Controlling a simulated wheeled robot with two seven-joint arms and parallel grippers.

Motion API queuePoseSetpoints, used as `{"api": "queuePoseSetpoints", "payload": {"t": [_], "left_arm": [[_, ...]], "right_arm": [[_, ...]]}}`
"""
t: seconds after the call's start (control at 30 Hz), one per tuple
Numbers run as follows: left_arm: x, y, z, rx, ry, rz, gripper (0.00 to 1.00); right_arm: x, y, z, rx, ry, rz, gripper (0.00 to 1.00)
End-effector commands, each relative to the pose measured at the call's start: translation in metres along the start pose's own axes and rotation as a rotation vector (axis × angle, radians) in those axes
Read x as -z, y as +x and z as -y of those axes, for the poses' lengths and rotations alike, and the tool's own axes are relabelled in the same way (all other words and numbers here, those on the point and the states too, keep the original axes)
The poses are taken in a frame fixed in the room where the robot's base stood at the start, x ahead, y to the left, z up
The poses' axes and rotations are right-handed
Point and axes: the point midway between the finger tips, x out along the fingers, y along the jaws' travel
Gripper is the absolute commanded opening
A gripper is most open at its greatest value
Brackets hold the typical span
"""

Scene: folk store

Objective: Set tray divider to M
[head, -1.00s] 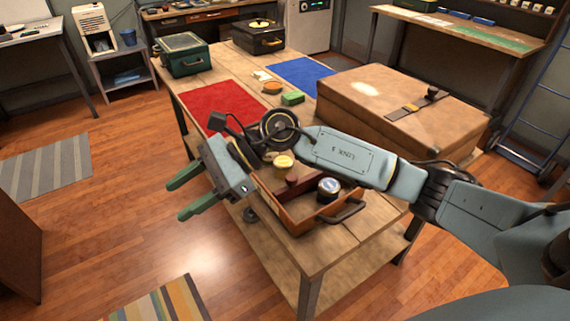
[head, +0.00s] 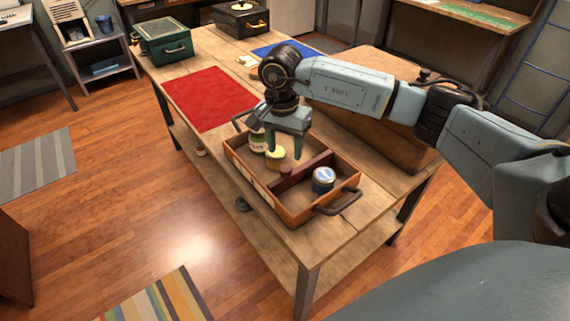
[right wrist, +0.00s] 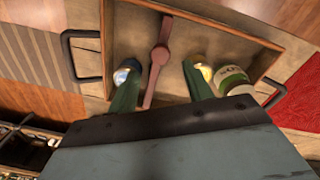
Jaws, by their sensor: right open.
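The wooden tray (head: 296,214) sits on the workbench with a black handle at each end. Its dark red divider (head: 308,166) crosses the inside, and a knob on it shows at the near side. The right wrist view also shows the divider (right wrist: 152,78), lying between the two finger lines. My right gripper (head: 283,148) points down over the tray, open and empty, with green fingers. No letter M can be read. My left gripper is not in view.
A blue-lidded tin (head: 323,177) stands on one side of the divider. A yellow-lidded jar (head: 275,154) and a pale jar (head: 257,143) stand on the other. A brown case (head: 375,135) lies behind my right arm. A red mat (head: 210,98) lies beyond the tray.

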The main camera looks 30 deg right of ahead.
Motion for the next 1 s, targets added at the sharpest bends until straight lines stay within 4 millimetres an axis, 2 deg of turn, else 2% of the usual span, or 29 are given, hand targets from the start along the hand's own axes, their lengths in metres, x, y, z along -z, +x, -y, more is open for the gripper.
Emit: {"api": "queuePoseSetpoints", "payload": {"t": [0.1,0.3,0.5,0.73,1.0], "left_arm": [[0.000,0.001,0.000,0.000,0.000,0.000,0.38],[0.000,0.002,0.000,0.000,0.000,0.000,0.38],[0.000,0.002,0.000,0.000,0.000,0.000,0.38],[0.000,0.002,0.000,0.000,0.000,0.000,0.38],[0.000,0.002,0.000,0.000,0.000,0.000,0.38]], "right_arm": [[-0.001,0.026,-0.001,-0.003,0.002,0.003,0.50],[-0.001,0.053,0.000,-0.001,0.000,0.002,0.50],[-0.001,0.063,0.000,0.000,0.001,0.001,0.50],[-0.001,0.063,0.000,0.001,0.000,0.001,0.50],[-0.001,0.063,0.000,0.001,0.001,0.001,0.16]]}}
